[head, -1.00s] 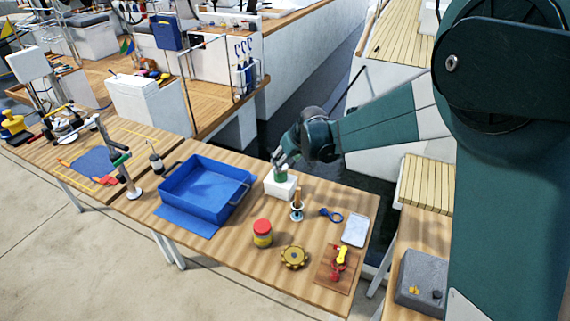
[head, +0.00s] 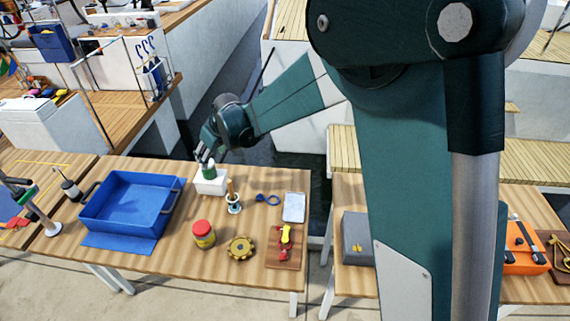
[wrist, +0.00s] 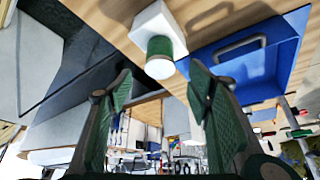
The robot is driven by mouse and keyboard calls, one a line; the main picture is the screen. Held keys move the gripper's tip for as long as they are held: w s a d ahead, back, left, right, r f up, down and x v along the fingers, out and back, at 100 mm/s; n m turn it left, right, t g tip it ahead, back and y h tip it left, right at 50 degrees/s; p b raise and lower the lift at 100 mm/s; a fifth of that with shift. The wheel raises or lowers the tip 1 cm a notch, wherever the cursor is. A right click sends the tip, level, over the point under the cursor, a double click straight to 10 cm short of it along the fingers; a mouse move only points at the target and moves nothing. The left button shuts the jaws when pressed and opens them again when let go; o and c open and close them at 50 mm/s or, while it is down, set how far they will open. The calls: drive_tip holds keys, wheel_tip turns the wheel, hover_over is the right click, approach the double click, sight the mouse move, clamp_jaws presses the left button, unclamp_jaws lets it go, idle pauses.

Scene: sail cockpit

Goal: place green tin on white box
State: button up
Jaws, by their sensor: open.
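The green tin (head: 209,172) stands upright on top of the white box (head: 211,185) near the back edge of the wooden table. In the wrist view the green tin (wrist: 160,56), with its pale end toward the camera, touches the white box (wrist: 157,25). My gripper (head: 205,153) is just above and beside the tin in the head view. In the wrist view my gripper (wrist: 161,82) is open, its two green fingers wide apart and nothing between them. The tin lies beyond the fingertips and looks clear of them.
A blue tray (head: 131,232) stands left of the box. A spool-like item (head: 233,203) is close on the right. A red-lidded jar (head: 203,234), a yellow gear (head: 240,248), blue shackle (head: 267,199) and pale dish (head: 293,207) lie nearby. Water lies behind the table.

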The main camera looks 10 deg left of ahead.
drive_tip(key=s+d+r+m+t+h, duration=0.1)
drive_tip(key=s+d+r+m, duration=0.3)
drive_tip(key=d, duration=0.7)
drive_tip(key=s+d+r+n, duration=0.1)
drive_tip(key=s+d+r, duration=0.1)
drive_tip(key=d+r, duration=0.7)
drive_tip(key=s+d+r+m+t+h, duration=0.1)
drive_tip(key=s+d+r+m, duration=0.15)
drive_tip(key=d, duration=1.05)
drive_tip(key=s+d+f+m+t+h, duration=0.1)
drive_tip(key=s+d+m, duration=0.4)
drive_tip(key=s+d, duration=1.9)
drive_tip(key=shift+s+t+h, duration=0.15)
drive_tip(key=shift+t+h, duration=0.15)
drive_tip(key=shift+h, duration=0.6)
drive_tip(key=shift+d+f, duration=0.1)
